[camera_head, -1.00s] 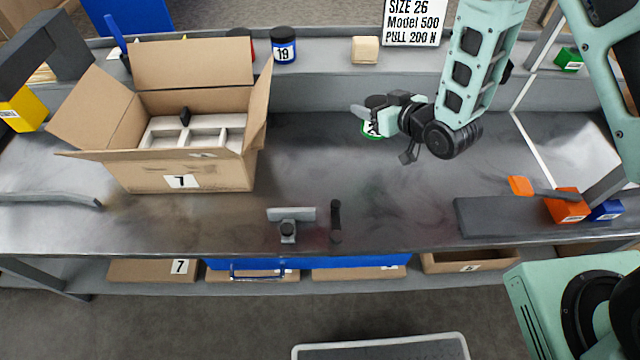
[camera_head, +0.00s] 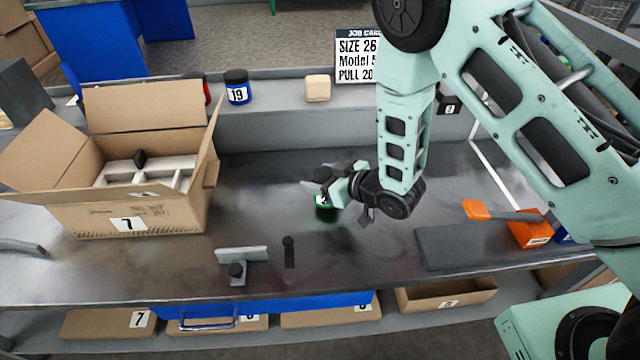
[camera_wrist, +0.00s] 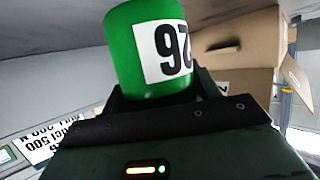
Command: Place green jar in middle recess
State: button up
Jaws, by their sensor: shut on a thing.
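The green jar (camera_wrist: 124,45) has a white label reading 26 in the wrist view. In the head view the green jar (camera_head: 325,208) shows only in part, behind my gripper. My gripper (camera_head: 326,190) is shut on the jar and holds it over the middle of the bench; I cannot tell its exact height. The open cardboard box (camera_head: 170,219), labelled 7, stands on the bench to the left of my gripper. Its pale divider (camera_head: 160,168) forms several recesses, with a small black thing (camera_head: 139,158) standing at its back. The recess floors are mostly hidden.
A T-shaped grey tool (camera_head: 241,256) and a black upright handle (camera_head: 289,257) stand near the front edge. A blue jar marked 19 (camera_head: 237,86), a beige block (camera_head: 318,88) and a job card (camera_head: 357,60) are on the back shelf. A dark pad (camera_head: 465,246) lies right.

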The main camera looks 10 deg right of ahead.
jog(key=shift+f, duration=0.95)
jog(key=shift+f, duration=0.1)
jog(key=shift+f, duration=0.15)
jog(key=o, duration=1.4)
jog(key=shift+o, duration=0.2)
